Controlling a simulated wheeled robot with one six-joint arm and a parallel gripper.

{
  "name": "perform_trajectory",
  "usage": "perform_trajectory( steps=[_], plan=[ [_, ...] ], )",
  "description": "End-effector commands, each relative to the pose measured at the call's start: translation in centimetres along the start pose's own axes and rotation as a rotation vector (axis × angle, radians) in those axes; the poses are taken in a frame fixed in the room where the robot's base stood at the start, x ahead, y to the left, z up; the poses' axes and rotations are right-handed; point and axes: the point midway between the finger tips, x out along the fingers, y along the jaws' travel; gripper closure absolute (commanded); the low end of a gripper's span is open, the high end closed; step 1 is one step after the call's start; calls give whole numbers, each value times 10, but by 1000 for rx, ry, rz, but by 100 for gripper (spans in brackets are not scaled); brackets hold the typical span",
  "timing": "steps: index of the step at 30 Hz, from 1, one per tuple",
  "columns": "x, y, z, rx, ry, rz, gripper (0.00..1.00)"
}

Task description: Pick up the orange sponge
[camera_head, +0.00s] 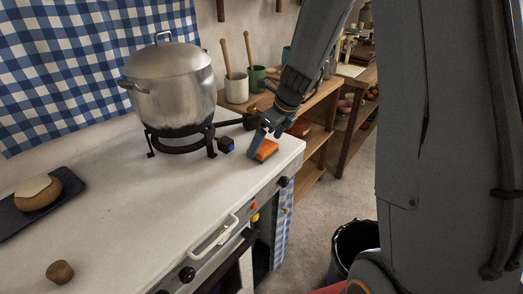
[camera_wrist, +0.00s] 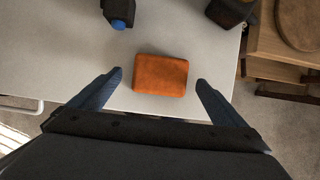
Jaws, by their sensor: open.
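The orange sponge (camera_head: 265,150) lies flat on the white countertop near its right end, close to the front edge. In the wrist view the sponge (camera_wrist: 161,75) is a rounded orange block just ahead of the fingertips and between their lines. My gripper (camera_head: 261,141) is at the sponge from above and partly covers it in the head view. In the wrist view my gripper (camera_wrist: 158,80) is open, with one blue-grey finger on each side of the sponge and a gap on both sides. Nothing is held. The height left above the sponge is hard to tell.
A large metal pot (camera_head: 172,85) stands on a black trivet (camera_head: 183,146) to the left. A small dark block with a blue face (camera_head: 226,145) sits close to the sponge. Bread (camera_head: 38,192) lies on a dark board at far left. Wooden shelves (camera_head: 318,125) stand beyond the counter's right edge.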

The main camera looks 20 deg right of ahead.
Motion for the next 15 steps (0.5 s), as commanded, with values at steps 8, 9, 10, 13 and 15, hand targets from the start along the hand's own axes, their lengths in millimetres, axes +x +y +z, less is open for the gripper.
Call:
perform_trajectory(
  steps=[8,9,10,13,15],
  plan=[
    [23,0,0,-1,1,0,4],
    [23,0,0,0,1,0,4],
    [23,0,0,0,1,0,4],
    [23,0,0,-1,1,-1,4],
    [23,0,0,-1,1,-1,12]
  ],
)
